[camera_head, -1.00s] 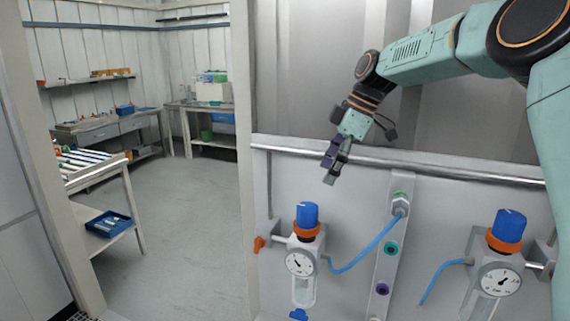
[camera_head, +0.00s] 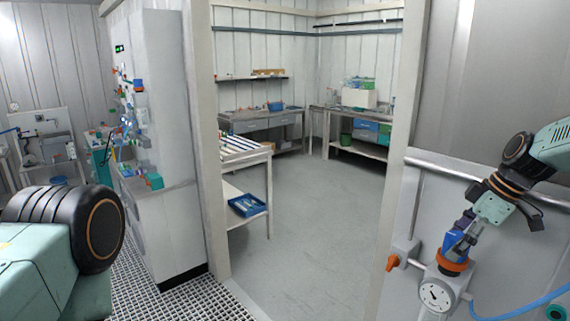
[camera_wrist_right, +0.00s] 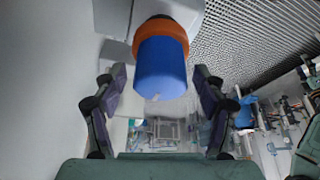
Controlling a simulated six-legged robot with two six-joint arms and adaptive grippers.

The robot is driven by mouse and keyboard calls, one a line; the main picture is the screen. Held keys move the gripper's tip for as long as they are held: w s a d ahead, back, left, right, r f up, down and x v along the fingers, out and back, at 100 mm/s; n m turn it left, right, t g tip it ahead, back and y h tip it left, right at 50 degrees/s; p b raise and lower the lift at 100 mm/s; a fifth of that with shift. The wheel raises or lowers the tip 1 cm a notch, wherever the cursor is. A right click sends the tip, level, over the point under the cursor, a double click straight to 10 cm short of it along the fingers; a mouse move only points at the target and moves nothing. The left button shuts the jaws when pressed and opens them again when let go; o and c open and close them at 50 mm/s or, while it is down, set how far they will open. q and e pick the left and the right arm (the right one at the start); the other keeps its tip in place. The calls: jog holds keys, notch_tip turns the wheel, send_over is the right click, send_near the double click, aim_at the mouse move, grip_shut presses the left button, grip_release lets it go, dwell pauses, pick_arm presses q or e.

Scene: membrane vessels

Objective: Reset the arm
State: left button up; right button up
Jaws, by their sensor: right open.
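My right gripper (camera_head: 462,236) is at the blue knob (camera_head: 456,248) of the pressure regulator on the grey panel, partly covering it in the head view. In the right wrist view, the fingers (camera_wrist_right: 160,88) are open and apart, with the blue knob (camera_wrist_right: 160,70) and its orange collar (camera_wrist_right: 160,35) showing between them. A gap shows on each side of the knob; I cannot tell how deep it sits between the fingers. My left gripper is out of view; only a link of my left arm shows at the lower left of the head view.
A round gauge (camera_head: 436,297) sits below the orange collar. A metal rail (camera_head: 480,178) runs across the panel, and a blue hose (camera_head: 520,305) passes at lower right. A white cabinet (camera_head: 165,235) stands left of the doorway. The floor (camera_head: 315,220) beyond is clear.

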jog(key=shift+d, duration=0.1)
jog(key=v, duration=1.2)
jog(key=x, duration=1.2)
jog(key=m+t+h+p, duration=0.1)
jog(key=m, duration=0.3)
jog(key=shift+s+r, duration=0.1)
jog(key=shift+m+t+h, duration=0.3)
jog(key=shift+m+h, duration=0.2)
jog(key=shift+m, duration=1)
jog(key=shift+m+h, duration=0.3)
jog(key=shift+m, duration=0.7)
jog(key=shift+m+h, duration=0.55)
jog(key=shift+m, duration=0.8)
jog(key=shift+m+h, duration=0.55)
jog(key=shift+m, duration=0.8)
jog(key=shift+v, duration=0.85)
